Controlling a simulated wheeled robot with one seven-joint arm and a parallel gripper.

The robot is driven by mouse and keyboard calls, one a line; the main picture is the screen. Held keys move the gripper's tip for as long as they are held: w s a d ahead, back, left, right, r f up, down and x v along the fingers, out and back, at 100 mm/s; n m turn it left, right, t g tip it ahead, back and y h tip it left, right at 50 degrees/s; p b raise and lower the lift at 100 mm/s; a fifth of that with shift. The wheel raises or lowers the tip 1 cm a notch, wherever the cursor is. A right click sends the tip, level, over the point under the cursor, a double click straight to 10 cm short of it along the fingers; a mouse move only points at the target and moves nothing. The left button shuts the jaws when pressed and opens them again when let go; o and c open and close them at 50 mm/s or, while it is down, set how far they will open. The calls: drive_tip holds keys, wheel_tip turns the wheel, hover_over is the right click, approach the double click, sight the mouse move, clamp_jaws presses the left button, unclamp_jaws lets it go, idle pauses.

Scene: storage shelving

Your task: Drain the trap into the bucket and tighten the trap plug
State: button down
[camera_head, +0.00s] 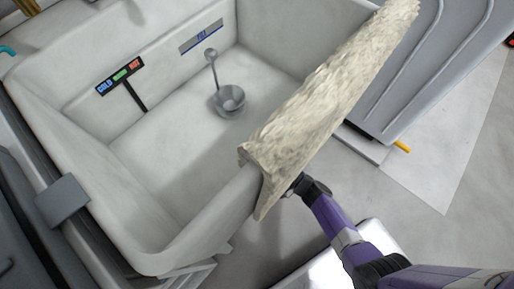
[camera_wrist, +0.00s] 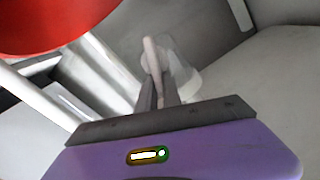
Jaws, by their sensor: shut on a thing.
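My gripper (camera_wrist: 156,86) reaches in under the sink in the wrist view, with its dark fingers close together. They are shut on a thin pale piece (camera_wrist: 152,55), which looks like the handle of the trap plug. Behind it is a blurred whitish rounded part (camera_wrist: 182,66), which may be the trap. A large red curved surface (camera_wrist: 55,22), likely the bucket, fills the upper left of the wrist view. I cannot see whether any water runs. In the head view my gripper is hidden behind the sink's rim and the rough beige cloth; only my purple arm shows.
White legs or pipes (camera_wrist: 55,108) stand at left in the wrist view. Grey floor (camera_head: 425,225) is open at right.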

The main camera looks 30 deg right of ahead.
drive_tip(key=shift+s+d+f+m, duration=0.1)
drive_tip(key=shift+f+m, duration=0.45)
drive_tip(key=shift+m, duration=1.55)
drive_tip(key=shift+d+f+m, duration=0.1)
drive_tip(key=shift+f+m, duration=0.4)
drive_tip(key=shift+m, duration=1.6)
drive_tip(key=shift+s+d+f+m, duration=0.1)
drive_tip(key=shift+f+m, duration=0.45)
drive_tip(key=shift+m, duration=1.55)
drive_tip(key=c, duration=1.5)
unclamp_jaws()
drive_tip(key=shift+w, duration=0.1)
drive_tip(key=shift+w+d+r, duration=0.2)
drive_tip(key=shift+d, duration=0.1)
drive_tip(key=shift+s, duration=0.1)
drive_tip(key=p+v, duration=0.1)
drive_tip(key=v, duration=0.6)
drive_tip(key=shift+s, duration=0.3)
